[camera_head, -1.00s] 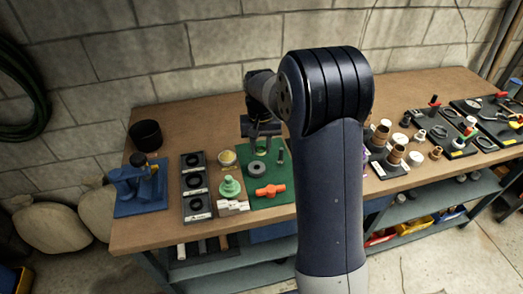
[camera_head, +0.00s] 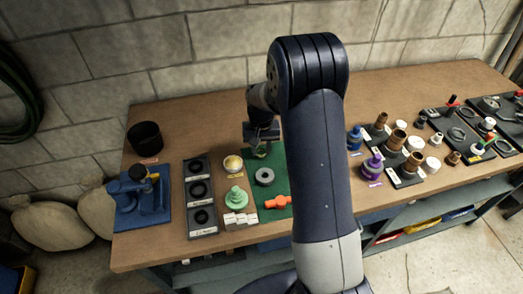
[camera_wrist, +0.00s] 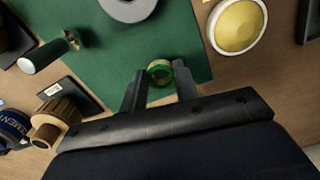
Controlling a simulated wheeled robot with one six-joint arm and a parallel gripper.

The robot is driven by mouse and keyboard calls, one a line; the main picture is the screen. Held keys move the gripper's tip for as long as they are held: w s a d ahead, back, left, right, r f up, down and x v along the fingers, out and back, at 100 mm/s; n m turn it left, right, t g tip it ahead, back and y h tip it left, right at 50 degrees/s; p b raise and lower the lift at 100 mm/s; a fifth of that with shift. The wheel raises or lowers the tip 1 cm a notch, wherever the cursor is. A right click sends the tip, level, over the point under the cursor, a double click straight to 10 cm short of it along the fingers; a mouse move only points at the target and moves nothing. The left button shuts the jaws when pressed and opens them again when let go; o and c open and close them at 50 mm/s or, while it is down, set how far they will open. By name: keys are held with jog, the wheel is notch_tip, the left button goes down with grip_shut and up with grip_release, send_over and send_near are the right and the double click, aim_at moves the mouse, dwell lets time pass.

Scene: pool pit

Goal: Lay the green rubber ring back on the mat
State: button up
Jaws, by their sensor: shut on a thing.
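My gripper (camera_wrist: 159,88) is shut on the green rubber ring (camera_wrist: 160,72), which shows between the two fingertips in the wrist view. In that view the ring overlaps the edge of the green mat (camera_wrist: 100,50); its height above the mat is hard to tell. In the head view my gripper (camera_head: 262,148) is at the back edge of the mat (camera_head: 282,180), and the ring is too small to make out clearly. My arm hides the mat's right part there.
On the mat lie a grey ring (camera_head: 264,176) and an orange valve-like part (camera_head: 274,202). A yellow-topped round dish (camera_head: 233,164) and a pale green stacked part (camera_head: 236,196) stand left of it. A black tray (camera_head: 203,233) and blue vise (camera_head: 142,200) are further left.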

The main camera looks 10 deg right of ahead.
jog(key=shift+f, duration=0.85)
jog(key=shift+f, duration=0.2)
jog(key=o, duration=0.9)
jog(key=shift+r, duration=0.1)
notch_tip(320, 180, up, 12)
jog(key=shift+r+b, duration=0.15)
jog(key=shift+b, duration=0.5)
